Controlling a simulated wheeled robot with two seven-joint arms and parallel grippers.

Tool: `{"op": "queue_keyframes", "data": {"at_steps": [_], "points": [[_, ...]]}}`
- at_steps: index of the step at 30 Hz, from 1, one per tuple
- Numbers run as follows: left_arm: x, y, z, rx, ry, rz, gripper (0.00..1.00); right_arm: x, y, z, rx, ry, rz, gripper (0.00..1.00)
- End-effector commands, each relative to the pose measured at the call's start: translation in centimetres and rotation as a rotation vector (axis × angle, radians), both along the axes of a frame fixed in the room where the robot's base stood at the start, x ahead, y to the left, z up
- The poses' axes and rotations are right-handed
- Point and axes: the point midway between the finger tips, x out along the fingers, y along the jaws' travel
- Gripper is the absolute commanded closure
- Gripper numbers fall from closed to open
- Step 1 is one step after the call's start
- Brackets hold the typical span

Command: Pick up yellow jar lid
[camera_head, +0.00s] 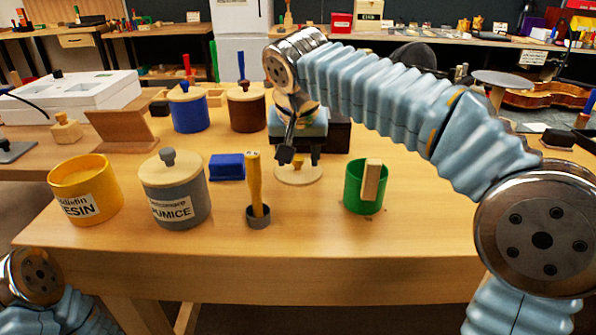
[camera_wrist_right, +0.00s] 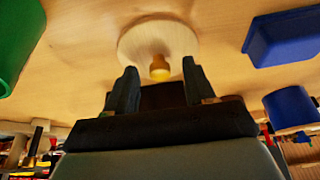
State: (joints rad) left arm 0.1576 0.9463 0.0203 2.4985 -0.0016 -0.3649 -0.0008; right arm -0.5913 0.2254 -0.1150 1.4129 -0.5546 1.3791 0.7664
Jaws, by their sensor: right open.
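The yellow jar lid (camera_head: 298,176) is a pale wooden disc with a small yellow knob, lying flat on the bench, knob up. It also shows in the right wrist view (camera_wrist_right: 150,38). My right gripper (camera_head: 300,158) is open just above it. In the right wrist view the open fingers (camera_wrist_right: 158,75) stand on either side of the knob, with nothing held. In the head view the gripper partly hides the knob. The yellow jar (camera_head: 85,205) labelled RESIN stands at the left of the bench. My left gripper is out of view.
A green cup (camera_head: 356,193) stands right. Blue (camera_head: 189,111) and brown (camera_head: 247,111) jars stand behind. The bench's front right is clear.

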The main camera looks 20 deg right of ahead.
Motion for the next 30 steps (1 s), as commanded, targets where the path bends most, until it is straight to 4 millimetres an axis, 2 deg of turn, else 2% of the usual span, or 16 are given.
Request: {"op": "queue_keyframes", "data": {"at_steps": [5,15,24,26,30], "points": [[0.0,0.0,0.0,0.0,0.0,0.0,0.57,0.0,0.0,0.0,0.0,0.0,0.0,0.47],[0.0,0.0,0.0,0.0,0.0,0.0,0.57,0.0,0.0,0.0,0.0,0.0,0.001,1.0],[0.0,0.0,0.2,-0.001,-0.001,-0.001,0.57,0.0,0.0,0.4,0.0,0.0,0.0,1.0],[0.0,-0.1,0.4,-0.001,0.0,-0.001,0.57,0.0,0.0,1.1,0.0,-0.001,0.0,1.0],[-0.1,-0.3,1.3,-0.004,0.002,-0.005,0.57,0.1,0.1,3.9,0.001,-0.002,0.001,1.0]]}}
